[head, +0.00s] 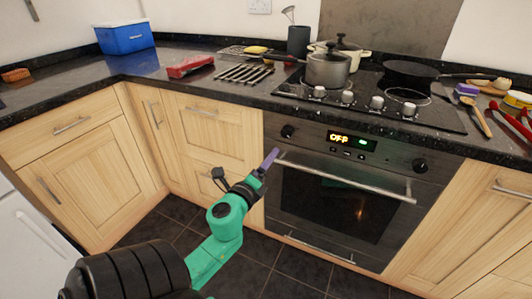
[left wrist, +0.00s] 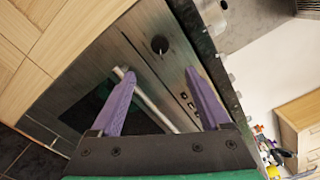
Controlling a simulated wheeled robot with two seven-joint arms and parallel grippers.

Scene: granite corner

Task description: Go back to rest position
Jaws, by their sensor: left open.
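My left gripper (head: 271,158) is in front of the oven's upper left corner, below the counter edge. In the left wrist view its two purple fingers (left wrist: 160,98) stand apart with nothing held between them. The oven handle (left wrist: 150,100) shows behind and between the fingers in that view; I cannot tell whether a finger touches it. In the head view the oven door (head: 335,205) looks shut, with its handle bar (head: 345,176) just right of the gripper. My right gripper is not in view.
The dark counter (head: 150,88) carries a blue box (head: 125,37), a red item (head: 190,66), a row of utensils (head: 245,74) and a pot (head: 328,70) on the hob. Wooden cabinets (head: 70,155) stand left of the oven. The dark tiled floor (head: 290,265) is clear where visible.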

